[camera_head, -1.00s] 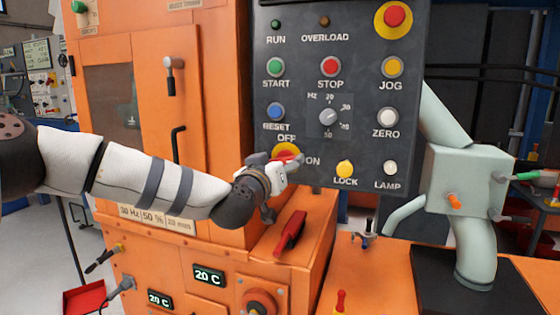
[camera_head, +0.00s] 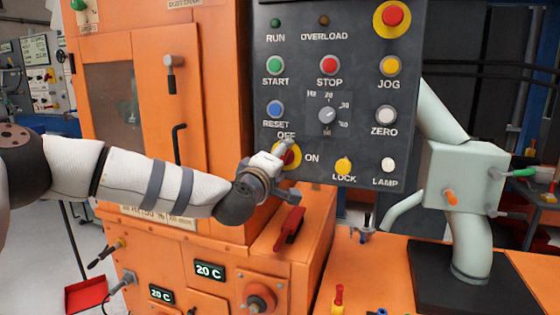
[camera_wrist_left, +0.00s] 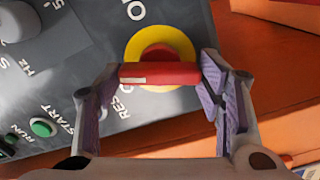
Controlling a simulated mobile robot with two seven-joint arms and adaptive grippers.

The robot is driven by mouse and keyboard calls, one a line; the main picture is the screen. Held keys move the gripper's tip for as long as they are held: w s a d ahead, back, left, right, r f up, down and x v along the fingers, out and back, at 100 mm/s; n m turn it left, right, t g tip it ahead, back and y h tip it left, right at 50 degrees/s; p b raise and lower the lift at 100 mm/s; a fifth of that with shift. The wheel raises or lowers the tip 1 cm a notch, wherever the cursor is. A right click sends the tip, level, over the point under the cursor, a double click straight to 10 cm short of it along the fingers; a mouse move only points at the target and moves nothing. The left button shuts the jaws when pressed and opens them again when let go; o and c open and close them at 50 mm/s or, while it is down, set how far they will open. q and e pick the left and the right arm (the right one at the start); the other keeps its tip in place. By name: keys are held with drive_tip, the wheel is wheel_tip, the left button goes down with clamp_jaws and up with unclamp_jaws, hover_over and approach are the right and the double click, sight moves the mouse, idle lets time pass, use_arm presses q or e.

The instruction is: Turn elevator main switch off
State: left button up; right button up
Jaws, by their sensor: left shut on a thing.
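The main switch is a red bar handle on a yellow disc (camera_head: 294,164) at the lower left of the dark panel, between the OFF and ON labels. My left gripper (camera_head: 288,168) is at it, partly covering it in the head view. In the left wrist view the red handle (camera_wrist_left: 160,73) lies across between the two fingers of my left gripper (camera_wrist_left: 160,76), which are shut on its ends. The handle runs roughly up and down relative to the panel, across the direction of ON. The OFF label is hidden in the wrist view. My right gripper is out of view.
The control panel (camera_head: 357,88) carries several buttons, including RESET (camera_head: 276,110) just above the switch and LOCK (camera_head: 344,166) to its right. A red-handled tool (camera_head: 290,228) lies on the orange ledge below. A pale green machine (camera_head: 465,175) stands at right.

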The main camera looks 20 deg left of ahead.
use_arm(q)
drive_tip(key=shift+f+n, duration=0.1)
drive_tip(key=shift+n, duration=2)
drive_tip(key=o, duration=1.1)
drive_tip(key=shift+d, duration=0.1)
drive_tip(key=shift+o, duration=0.2)
drive_tip(key=s, duration=1.2)
drive_tip(key=shift+a, duration=0.25)
